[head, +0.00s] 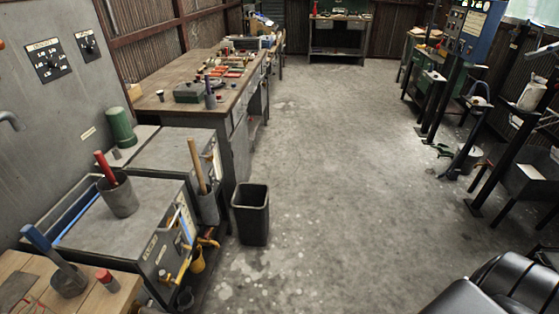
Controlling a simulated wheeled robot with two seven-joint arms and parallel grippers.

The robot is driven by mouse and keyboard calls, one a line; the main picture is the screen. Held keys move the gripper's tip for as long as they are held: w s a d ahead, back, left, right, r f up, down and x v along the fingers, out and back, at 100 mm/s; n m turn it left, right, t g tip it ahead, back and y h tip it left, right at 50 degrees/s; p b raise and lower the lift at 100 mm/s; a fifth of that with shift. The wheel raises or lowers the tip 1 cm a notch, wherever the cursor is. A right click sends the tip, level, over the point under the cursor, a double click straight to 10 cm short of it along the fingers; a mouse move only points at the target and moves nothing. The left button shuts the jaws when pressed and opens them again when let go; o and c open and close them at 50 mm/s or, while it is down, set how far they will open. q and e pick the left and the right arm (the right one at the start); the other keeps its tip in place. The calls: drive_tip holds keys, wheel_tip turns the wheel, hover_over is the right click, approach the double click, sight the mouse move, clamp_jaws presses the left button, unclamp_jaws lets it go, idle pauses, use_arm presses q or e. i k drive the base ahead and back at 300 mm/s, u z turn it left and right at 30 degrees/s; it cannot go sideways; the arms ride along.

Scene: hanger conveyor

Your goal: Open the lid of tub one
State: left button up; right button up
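Two grey box-shaped units with flat tops stand side by side at the left. The nearer unit (145,205) has a grey pot (120,199) with a red-handled tool on its top, and a blue-edged slot along its left side. The farther unit (178,148) has a bare grey top and sits just behind. Both flat tops look closed. I cannot read a number on either, so I cannot tell which is tub one. Neither of my grippers shows in the head view.
A black bin (251,214) stands on the floor beside the units. A long wooden workbench (160,88) with tools is behind them. A wooden table (105,296) is at the bottom left. Machines and stands line the right. The middle floor (330,170) is clear.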

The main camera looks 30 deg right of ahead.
sight(168, 151)
drive_tip(key=z, duration=0.1)
drive_tip(key=k, duration=0.4)
drive_tip(key=z, duration=1.2)
drive_tip(key=i, duration=0.85)
drive_tip(key=z, duration=0.55)
drive_tip(key=i, duration=0.85)
drive_tip(key=u, duration=0.75)
drive_tip(key=i, duration=0.65)
drive_tip(key=u, duration=0.5)
